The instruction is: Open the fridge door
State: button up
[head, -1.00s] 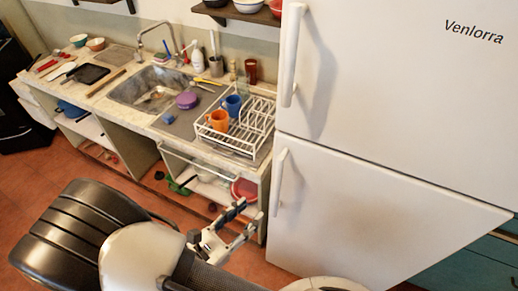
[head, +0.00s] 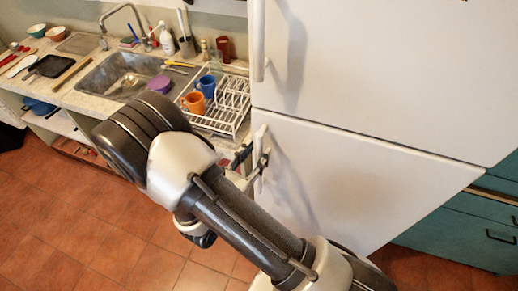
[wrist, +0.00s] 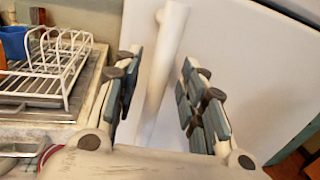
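The white fridge has an upper door (head: 390,75) and a lower door (head: 360,180), and both look closed. The upper door has a vertical white handle (head: 258,45) at its left edge. The lower door has a similar handle (head: 259,140), partly hidden by my gripper (head: 252,160). In the wrist view my gripper (wrist: 161,72) is open, with one padded finger on each side of a white handle bar (wrist: 168,55). Gaps show between the bar and both fingers. Whether the bar is fully within finger depth is hard to tell.
A counter with a sink (head: 125,78) and a white dish rack (head: 232,105) stands left of the fridge, close to my gripper. An orange mug (head: 194,102) is in the rack. Teal drawers (head: 460,225) are at the right. The tiled floor (head: 90,220) is clear at left.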

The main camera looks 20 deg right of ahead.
jog(key=shift+x, duration=1.05)
jog(key=shift+c, duration=0.6)
grip_shut()
